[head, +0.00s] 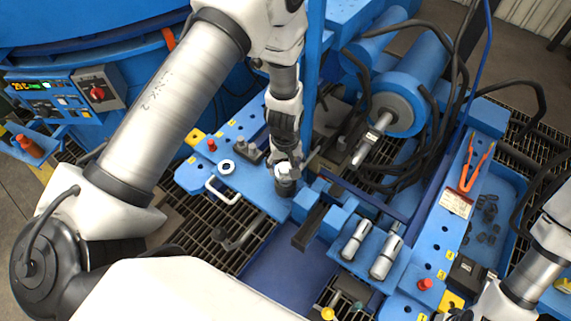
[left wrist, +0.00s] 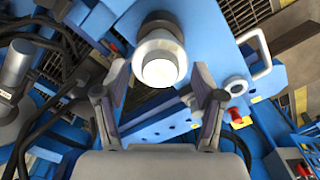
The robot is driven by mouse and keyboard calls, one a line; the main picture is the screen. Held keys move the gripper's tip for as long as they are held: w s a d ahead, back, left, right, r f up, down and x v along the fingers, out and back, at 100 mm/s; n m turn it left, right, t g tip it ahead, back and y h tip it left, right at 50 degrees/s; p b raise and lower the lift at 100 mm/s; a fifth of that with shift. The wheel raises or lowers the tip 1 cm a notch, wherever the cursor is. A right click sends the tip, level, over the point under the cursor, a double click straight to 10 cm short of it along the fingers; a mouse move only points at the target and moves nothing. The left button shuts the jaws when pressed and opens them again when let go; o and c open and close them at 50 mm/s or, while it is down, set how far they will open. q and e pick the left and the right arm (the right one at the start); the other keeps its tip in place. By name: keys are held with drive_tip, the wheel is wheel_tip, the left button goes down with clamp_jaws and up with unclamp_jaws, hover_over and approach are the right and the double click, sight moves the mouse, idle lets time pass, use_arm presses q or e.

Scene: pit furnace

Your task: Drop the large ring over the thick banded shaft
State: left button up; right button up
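A thick upright shaft (head: 285,187) stands at the front edge of the blue bench; its lower part is dark. In the left wrist view it has a bright round end (left wrist: 160,72) and a wider pale collar (left wrist: 158,47) around it. I cannot tell whether this collar is the large ring. A smaller pale ring (head: 227,167) lies flat on the bench left of the shaft; it also shows in the left wrist view (left wrist: 236,87). My left gripper (head: 287,166) is over the shaft. Its fingers (left wrist: 160,92) are spread, with a gap around the bright end. My right gripper is out of view.
A white handle (head: 222,192) stands left of the shaft. Blue blocks (head: 328,208) and two metal cylinders (head: 383,257) are to its right. A motor with black hoses (head: 400,105) stands behind. Orange tongs (head: 473,168) lie on the right-hand panel.

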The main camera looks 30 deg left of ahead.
use_arm(q)
drive_tip(key=shift+o, duration=0.3)
wheel_tip(320, 180, up, 12)
idle(0.3)
idle(0.6)
